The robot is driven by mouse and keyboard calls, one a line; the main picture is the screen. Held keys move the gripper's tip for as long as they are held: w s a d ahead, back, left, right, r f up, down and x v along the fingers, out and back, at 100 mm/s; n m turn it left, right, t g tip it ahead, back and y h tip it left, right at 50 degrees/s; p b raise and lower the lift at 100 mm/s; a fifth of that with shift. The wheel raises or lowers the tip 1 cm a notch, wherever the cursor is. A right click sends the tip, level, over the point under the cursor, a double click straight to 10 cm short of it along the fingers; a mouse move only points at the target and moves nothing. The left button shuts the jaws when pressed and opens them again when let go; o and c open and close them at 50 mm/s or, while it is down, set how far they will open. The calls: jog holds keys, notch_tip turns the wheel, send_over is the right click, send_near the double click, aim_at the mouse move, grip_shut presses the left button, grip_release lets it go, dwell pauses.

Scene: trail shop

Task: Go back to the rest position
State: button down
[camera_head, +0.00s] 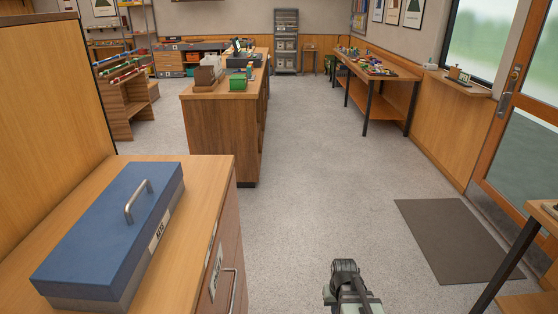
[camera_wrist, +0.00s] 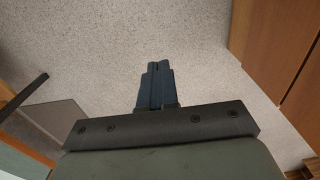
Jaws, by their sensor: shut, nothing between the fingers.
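My gripper shows in the wrist view (camera_wrist: 157,84) with its two dark fingers together and nothing between them. It hangs over bare speckled floor. In the head view, part of my arm shows at the bottom, right of centre, over the open aisle; the fingertips cannot be made out there. My arm is apart from the wooden cabinet and touches nothing that I can see.
A blue box (camera_head: 115,228) with a metal handle lies shut on the wooden cabinet (camera_head: 205,172) at left. A counter (camera_head: 222,135) stands ahead, a table (camera_head: 376,76) at right. A dark mat (camera_head: 455,240) lies by the door. The aisle floor (camera_head: 315,170) is clear.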

jog(key=s+f+g, duration=0.2)
jog(key=s+f, duration=0.5)
jog(key=s, duration=0.3)
jog(key=s+a+f+g, duration=0.1)
jog(key=s+f+g, duration=0.1)
jog(key=s+f, duration=0.5)
jog(key=s+f+g, duration=0.2)
jog(key=s+f, duration=0.5)
jog(key=s, duration=0.7)
jog(key=shift+a+g, duration=0.35)
jog(key=shift+g, duration=0.05)
